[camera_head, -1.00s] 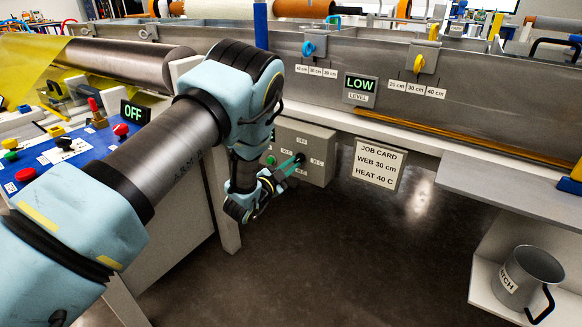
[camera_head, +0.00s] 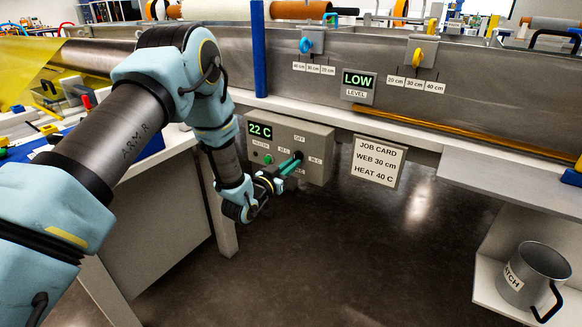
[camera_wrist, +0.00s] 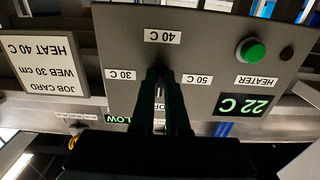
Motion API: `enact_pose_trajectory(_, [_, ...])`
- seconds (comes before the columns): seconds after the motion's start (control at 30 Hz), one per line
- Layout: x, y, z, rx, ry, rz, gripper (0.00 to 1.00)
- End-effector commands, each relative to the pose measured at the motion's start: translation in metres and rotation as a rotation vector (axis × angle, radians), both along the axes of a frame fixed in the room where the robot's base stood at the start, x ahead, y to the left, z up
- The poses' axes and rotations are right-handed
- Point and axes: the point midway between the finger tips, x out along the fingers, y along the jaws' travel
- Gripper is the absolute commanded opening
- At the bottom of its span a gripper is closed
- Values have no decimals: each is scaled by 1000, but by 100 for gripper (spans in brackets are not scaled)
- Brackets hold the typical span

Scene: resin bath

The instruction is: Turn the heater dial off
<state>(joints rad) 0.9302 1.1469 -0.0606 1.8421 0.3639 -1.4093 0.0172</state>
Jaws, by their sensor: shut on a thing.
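The heater control box (camera_head: 320,152) is a grey panel under the long metal bath. In the head view its display (camera_head: 259,130) reads 22 C, with a green button (camera_head: 267,158) below it. My gripper (camera_head: 298,158) reaches the panel face from the front and its teal fingers are shut on the heater dial, which they mostly hide. In the wrist view the panel (camera_wrist: 215,50) is upside down. My gripper (camera_wrist: 164,74) is there amid the 30 C, 40 C and 50 C labels, with the OFF label partly covered. The dial's pointing direction cannot be told.
A job card (camera_head: 378,163) reading WEB 30 cm, HEAT 40 C hangs right of the box. A LOW level display (camera_head: 358,80) is on the bath wall above. A grey mug (camera_head: 532,275) stands on a shelf at lower right. Floor below the box is clear.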

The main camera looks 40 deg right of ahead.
Motion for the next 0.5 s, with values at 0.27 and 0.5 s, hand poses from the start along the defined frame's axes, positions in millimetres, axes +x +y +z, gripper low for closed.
enact_pose_trajectory(0.27, [-2,1,-2,-4,37,-1,0])
enact_pose_trajectory(0.5, [-2,1,-2,-4,38,-1,0])
